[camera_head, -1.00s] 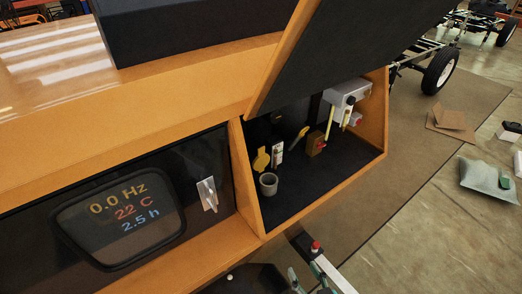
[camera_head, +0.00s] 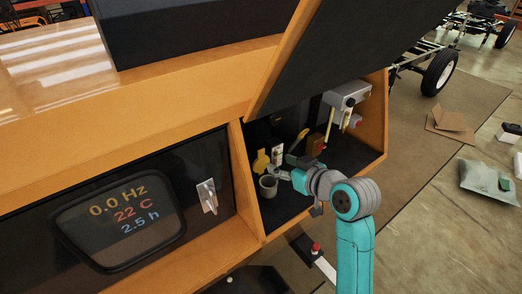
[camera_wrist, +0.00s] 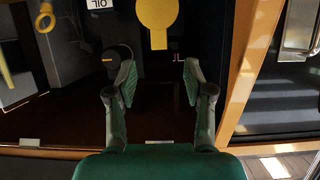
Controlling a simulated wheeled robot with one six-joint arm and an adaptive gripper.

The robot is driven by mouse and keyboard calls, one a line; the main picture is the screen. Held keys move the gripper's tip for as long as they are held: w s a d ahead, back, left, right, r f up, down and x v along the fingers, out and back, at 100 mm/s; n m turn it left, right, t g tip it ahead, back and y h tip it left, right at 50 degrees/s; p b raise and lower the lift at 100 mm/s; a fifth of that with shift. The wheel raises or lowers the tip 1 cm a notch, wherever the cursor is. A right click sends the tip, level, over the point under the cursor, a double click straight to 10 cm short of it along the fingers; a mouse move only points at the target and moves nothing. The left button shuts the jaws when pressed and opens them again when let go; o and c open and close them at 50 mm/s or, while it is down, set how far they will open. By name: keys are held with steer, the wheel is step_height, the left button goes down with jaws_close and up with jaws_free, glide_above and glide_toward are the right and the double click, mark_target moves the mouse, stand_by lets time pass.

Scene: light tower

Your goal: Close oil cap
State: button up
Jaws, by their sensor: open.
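The yellow oil cap (camera_head: 261,161) stands raised behind the grey cup-shaped filler neck (camera_head: 268,187) inside the open compartment. In the wrist view the cap (camera_wrist: 157,14) is a flat yellow disc with a tab, at the top centre, beyond my fingertips. My gripper (camera_head: 285,174) is just right of the neck and cap in the head view. In the wrist view its two green-padded fingers (camera_wrist: 160,75) are spread with nothing between them. The filler neck cannot be made out clearly in the wrist view. A white OIL label (camera_wrist: 100,4) shows beside the cap.
The orange compartment frame (camera_head: 247,190) stands close on the left, and the raised dark lid (camera_head: 335,50) overhangs the opening. A yellow-handled part (camera_head: 298,141), a brown box with red (camera_head: 316,143) and a grey box (camera_head: 347,95) are farther right inside.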

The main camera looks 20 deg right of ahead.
mark_target(262, 150)
steer(key=x, duration=0.3)
steer(key=r+x, duration=0.1)
steer(key=x, duration=0.6)
steer(key=shift+w+a, duration=0.1)
steer(key=shift+w, duration=0.55)
jaws_close()
